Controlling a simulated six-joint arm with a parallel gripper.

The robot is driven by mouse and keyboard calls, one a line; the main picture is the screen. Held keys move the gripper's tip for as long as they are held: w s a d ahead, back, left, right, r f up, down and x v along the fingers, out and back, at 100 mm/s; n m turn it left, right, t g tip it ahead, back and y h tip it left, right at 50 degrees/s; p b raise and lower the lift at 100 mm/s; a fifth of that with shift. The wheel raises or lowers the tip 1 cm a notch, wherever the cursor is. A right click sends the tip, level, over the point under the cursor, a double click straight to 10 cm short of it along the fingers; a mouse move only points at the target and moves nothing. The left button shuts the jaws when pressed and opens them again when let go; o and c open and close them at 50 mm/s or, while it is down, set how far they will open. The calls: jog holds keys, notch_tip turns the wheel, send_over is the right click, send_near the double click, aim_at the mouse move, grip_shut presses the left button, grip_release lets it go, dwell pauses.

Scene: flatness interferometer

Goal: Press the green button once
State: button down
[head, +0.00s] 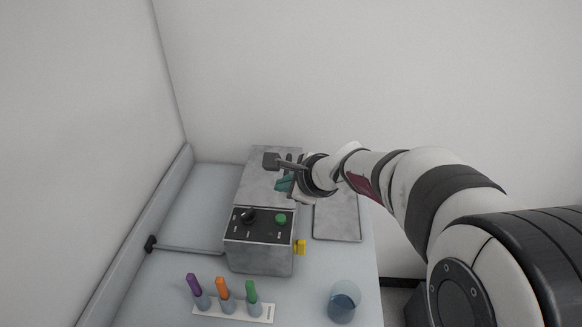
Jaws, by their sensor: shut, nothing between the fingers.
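The green button (281,219) is on the dark sloping front panel (262,226) of the grey interferometer box (258,260). A black knob (248,216) sits to its left on the same panel. My gripper (276,162) is above the rear part of the box, behind and higher in the picture than the green button, apart from it. Its fingers are shut and hold nothing. The green button is in clear view. The arm and wrist hide part of the box's top right side, and a teal piece (284,184) shows just below the gripper.
A yellow knob (300,247) sticks out of the box's right side. A grey tray (337,220) lies to the right. In front are a rack (235,313) with purple, orange and green-topped items and a beaker (342,302). A rod (188,249) lies left. The back left table is clear.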

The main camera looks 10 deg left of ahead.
aim_at(285, 221)
jog(key=shift+f, duration=3.55)
jog(key=shift+f, duration=0.1)
jog(key=shift+f, duration=0.3)
jog(key=shift+f, duration=0.45)
jog(key=shift+r, duration=0.85)
jog(key=shift+r, duration=2.55)
